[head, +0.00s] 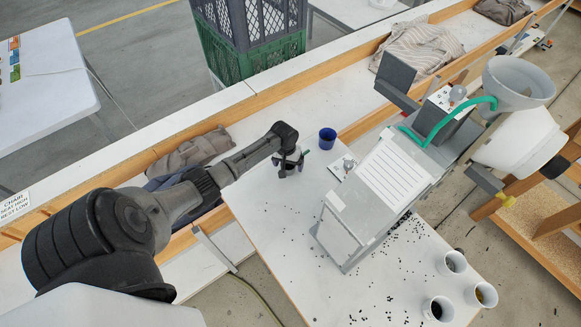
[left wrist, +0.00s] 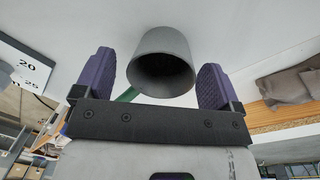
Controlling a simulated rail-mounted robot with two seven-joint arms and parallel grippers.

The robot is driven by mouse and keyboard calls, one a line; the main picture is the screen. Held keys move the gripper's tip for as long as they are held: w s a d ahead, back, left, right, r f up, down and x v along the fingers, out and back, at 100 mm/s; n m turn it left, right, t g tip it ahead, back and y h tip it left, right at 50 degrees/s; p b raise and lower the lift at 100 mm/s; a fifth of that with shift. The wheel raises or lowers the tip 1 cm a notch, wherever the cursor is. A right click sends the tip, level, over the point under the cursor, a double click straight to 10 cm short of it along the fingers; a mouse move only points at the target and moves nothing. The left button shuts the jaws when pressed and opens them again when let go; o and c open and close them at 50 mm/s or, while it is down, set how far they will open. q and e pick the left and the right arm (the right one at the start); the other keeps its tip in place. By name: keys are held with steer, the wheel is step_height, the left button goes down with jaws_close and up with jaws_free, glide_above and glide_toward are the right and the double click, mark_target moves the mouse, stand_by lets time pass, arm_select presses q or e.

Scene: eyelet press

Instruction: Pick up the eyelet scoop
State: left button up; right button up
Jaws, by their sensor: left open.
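The eyelet scoop appears to be the grey round cup (left wrist: 162,65) in the left wrist view, with its open mouth facing the camera. A green strip (left wrist: 127,95) shows beside its lower left, perhaps its handle. My left gripper (head: 289,162) is open over the far left part of the white worktop in the head view. Its two purple fingers (left wrist: 153,85) stand on either side of the cup. A gap shows on the left; on the right the finger looks very close, and I cannot tell whether it touches. In the head view the gripper mostly hides the scoop. My right gripper is out of view.
A blue cup (head: 327,139) stands just right of my left gripper. The grey eyelet press (head: 370,195) with its hopper (head: 518,82) stands beyond it. Black eyelets lie scattered on the worktop (head: 275,235). Several white cups (head: 438,309) stand at the lower right. Cloths lie behind the arm.

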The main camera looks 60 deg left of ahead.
arm_select(q)
steer(key=shift+f, duration=0.35)
steer(key=shift+c, duration=0.4)
steer(key=c, duration=0.9)
steer(key=shift+c, duration=0.2)
steer(key=shift+r, duration=0.15)
